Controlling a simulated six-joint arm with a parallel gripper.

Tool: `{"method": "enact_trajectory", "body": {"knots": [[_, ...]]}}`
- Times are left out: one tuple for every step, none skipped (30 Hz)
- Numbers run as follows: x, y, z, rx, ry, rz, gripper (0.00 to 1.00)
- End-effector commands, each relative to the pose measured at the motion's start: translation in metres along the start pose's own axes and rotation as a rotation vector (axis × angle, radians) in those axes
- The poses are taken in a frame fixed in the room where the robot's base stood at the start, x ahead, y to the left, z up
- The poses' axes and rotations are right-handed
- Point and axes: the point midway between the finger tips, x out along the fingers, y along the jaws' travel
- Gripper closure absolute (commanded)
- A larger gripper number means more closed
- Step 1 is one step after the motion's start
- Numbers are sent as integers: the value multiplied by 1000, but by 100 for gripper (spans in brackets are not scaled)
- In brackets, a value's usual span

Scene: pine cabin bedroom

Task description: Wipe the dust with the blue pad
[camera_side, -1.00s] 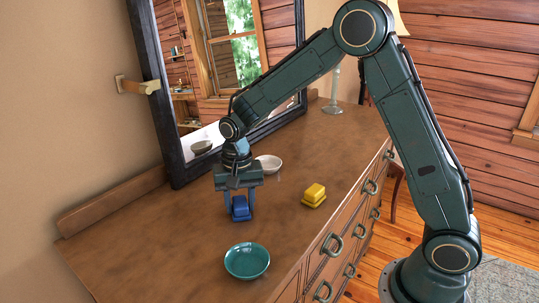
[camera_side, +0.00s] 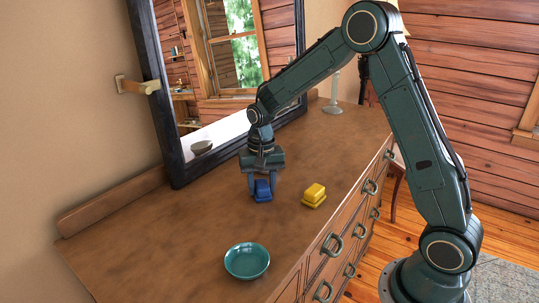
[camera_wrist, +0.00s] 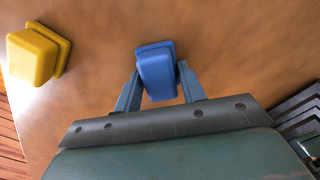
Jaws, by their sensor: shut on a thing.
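The blue pad (camera_side: 262,190) is a small block on the dresser top (camera_side: 170,235). My gripper (camera_side: 262,182) is shut on it, with one finger on each side, and holds it at or very near the wood. In the wrist view the blue pad (camera_wrist: 156,70) sits between the two fingertips (camera_wrist: 157,80). Faint darker, mottled patches show on the dresser top, and I cannot tell which of them are dust.
A yellow block (camera_side: 314,195) stands close to the right of the blue pad. A teal bowl (camera_side: 247,261) is near the front edge. A framed mirror (camera_side: 175,130) stands at the back. The left part of the top is clear.

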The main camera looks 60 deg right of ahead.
Motion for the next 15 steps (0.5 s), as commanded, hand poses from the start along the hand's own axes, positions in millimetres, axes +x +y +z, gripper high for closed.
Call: {"method": "enact_trajectory", "body": {"knots": [[0, -3, 3, -2, -1, 1, 81], [0, -5, 5, -3, -1, 1, 81], [0, -8, 8, -4, -1, 1, 81], [0, -10, 10, -4, -1, 1, 81], [0, -12, 12, -3, -1, 1, 81], [0, -15, 14, -3, -1, 1, 81], [0, -17, 16, -4, -1, 1, 81], [0, -19, 18, -4, -1, 1, 81], [0, -22, 20, -3, -1, 1, 81], [0, -24, 22, -3, -1, 1, 81], [0, -26, 24, -4, -1, 1, 81], [0, -29, 27, -5, -1, 1, 81], [0, -31, 28, -4, -1, 1, 81], [0, -33, 30, -3, -1, 1, 81], [0, -35, 33, -4, -1, 1, 81]]}}
